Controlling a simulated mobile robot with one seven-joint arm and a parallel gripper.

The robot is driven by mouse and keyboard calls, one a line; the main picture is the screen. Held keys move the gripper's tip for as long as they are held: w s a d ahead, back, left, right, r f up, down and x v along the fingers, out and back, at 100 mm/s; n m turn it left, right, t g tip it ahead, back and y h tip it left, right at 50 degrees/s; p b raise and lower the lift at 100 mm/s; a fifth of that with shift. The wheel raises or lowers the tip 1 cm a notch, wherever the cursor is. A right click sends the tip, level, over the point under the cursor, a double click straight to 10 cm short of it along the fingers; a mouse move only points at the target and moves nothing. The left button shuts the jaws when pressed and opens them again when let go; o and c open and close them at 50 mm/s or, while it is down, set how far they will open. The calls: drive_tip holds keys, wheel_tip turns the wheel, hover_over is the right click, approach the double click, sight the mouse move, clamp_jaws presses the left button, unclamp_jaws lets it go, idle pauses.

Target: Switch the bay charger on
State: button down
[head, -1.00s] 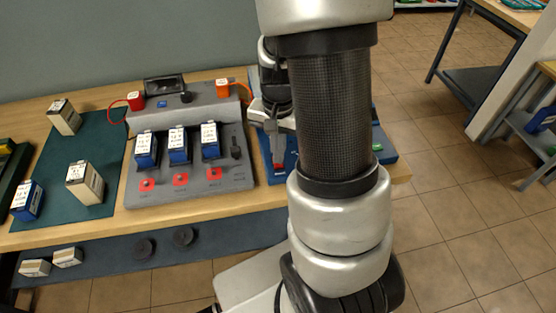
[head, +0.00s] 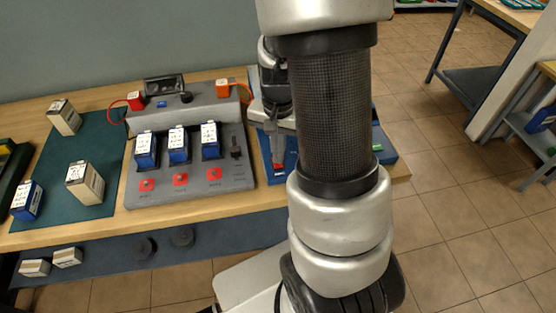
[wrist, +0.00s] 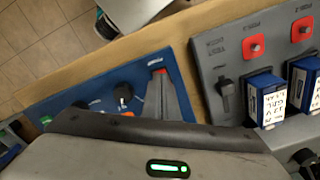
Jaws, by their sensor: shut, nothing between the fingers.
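A grey charger unit (head: 190,193) stands on the bench with three blue-and-white batteries (head: 178,144) upright in its bays. Three red squares with small buttons (head: 181,180) line its front. A black lever switch (head: 236,148) is at its right side; it also shows in the wrist view (wrist: 226,96). Right of it lies a blue panel (wrist: 90,94) with a dark knob (wrist: 123,93) and a red part (head: 279,166). My gripper (head: 279,160) is shut and empty, with its fingertips at or just above the red part. Contact cannot be told.
The arm hides part of the blue panel. A green light (head: 377,147) shows on its right. A green mat (head: 105,150) with loose batteries (head: 86,182) lies left. A lower shelf (head: 110,255) runs below the bench front. Tiled floor is open to the right.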

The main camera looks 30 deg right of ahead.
drive_tip(key=shift+f+b, duration=0.6)
drive_tip(key=shift+f, duration=0.15)
idle(0.6)
drive_tip(key=shift+r, duration=0.1)
wheel_tip(320, 180, up, 7)
drive_tip(key=p, duration=0.6)
idle(0.5)
wheel_tip(320, 180, up, 7)
drive_tip(key=n+t, duration=0.1)
drive_tip(key=n, duration=0.1)
hover_over(268, 171)
drive_tip(key=s+a+r+n+t+p, duration=0.1)
drive_tip(key=s+a+r+n+t, duration=0.1)
drive_tip(key=s+r, duration=0.3)
drive_tip(key=s+a+r+n+t+p, duration=0.1)
drive_tip(key=s+a+r+n, duration=0.4)
drive_tip(key=r, duration=0.7)
drive_tip(key=shift+s+a+r+t, duration=0.15)
drive_tip(key=shift+a+r+t, duration=0.2)
drive_tip(key=shift+t, duration=0.45)
